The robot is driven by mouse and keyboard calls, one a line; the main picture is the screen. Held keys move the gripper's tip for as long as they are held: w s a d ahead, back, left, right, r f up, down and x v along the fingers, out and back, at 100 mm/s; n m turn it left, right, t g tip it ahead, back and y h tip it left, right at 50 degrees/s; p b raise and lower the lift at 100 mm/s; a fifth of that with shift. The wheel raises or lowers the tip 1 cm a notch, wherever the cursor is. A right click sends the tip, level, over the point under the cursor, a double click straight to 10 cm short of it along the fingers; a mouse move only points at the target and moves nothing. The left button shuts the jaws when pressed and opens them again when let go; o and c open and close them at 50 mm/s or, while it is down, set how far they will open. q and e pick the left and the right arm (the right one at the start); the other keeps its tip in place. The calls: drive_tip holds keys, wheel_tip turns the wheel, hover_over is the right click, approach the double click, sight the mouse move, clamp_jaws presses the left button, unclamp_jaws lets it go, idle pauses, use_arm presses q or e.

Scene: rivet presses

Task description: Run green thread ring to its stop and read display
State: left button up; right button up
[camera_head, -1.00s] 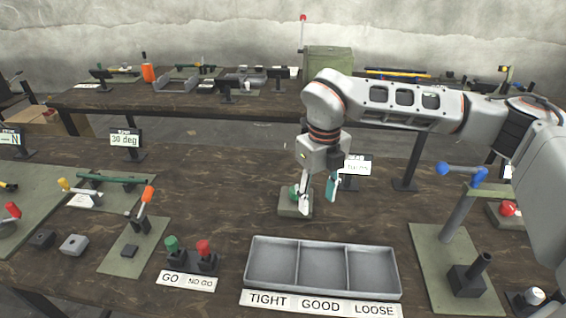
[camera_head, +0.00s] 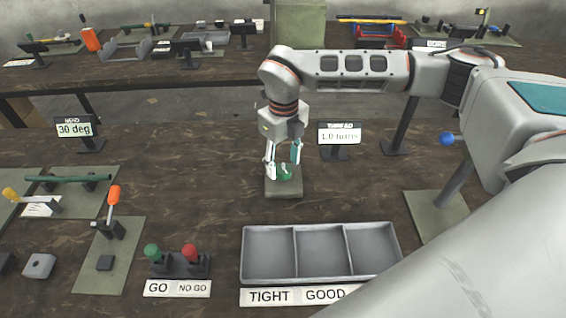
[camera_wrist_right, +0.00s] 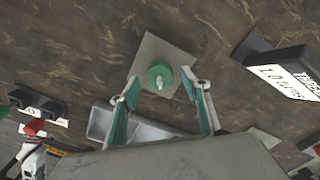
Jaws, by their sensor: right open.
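The green thread ring (camera_head: 286,175) stands on a small square grey-green base (camera_head: 284,192) on the near bench. The right wrist view also shows the ring (camera_wrist_right: 159,75), with a pale post tip at its centre. My right gripper (camera_head: 283,160) points down at the ring with its fingers apart, one toward each side. In the right wrist view the gripper's fingers (camera_wrist_right: 162,88) are open, with a gap between them and the ring. The thread display (camera_head: 339,133), right of the ring, appears to read 1.0 turns. My left gripper is out of view.
A grey three-part tray (camera_head: 321,280) lies in front of the ring base, its labels partly covered by my arm. GO and NO GO plugs (camera_head: 178,265) stand front left. A 30 deg display (camera_head: 74,130) is further left. Bench around the ring is clear.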

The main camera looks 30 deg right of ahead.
drive_tip(key=shift+f, duration=0.7)
drive_tip(key=c, duration=1.1)
drive_tip(key=shift+m+b, duration=0.45)
drive_tip(key=shift+m, duration=0.95)
drive_tip(key=o, duration=1.1)
